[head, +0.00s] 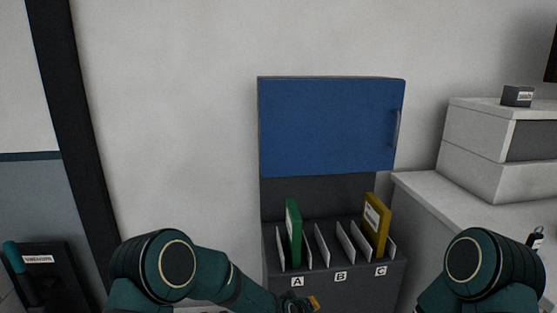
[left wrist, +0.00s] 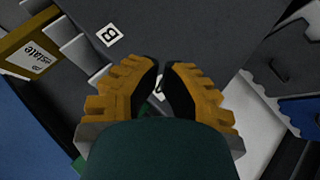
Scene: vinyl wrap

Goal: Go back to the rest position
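In the head view my left gripper (head: 313,303) shows only its yellow fingertips at the bottom edge, in front of the lower face of the file cabinet (head: 340,285). In the left wrist view the left gripper (left wrist: 161,68) has its two fingers apart with a narrow gap. Nothing is held between them; a bit of white label shows through the gap. My right arm is at the lower right of the head view, and its gripper is out of frame.
A green binder (head: 293,232) stands in section A and a yellow binder (head: 376,225) in section C. The blue door (head: 330,125) is above the slots. A grey counter (head: 460,205) stands to the right. A black stand (head: 60,270) is at lower left.

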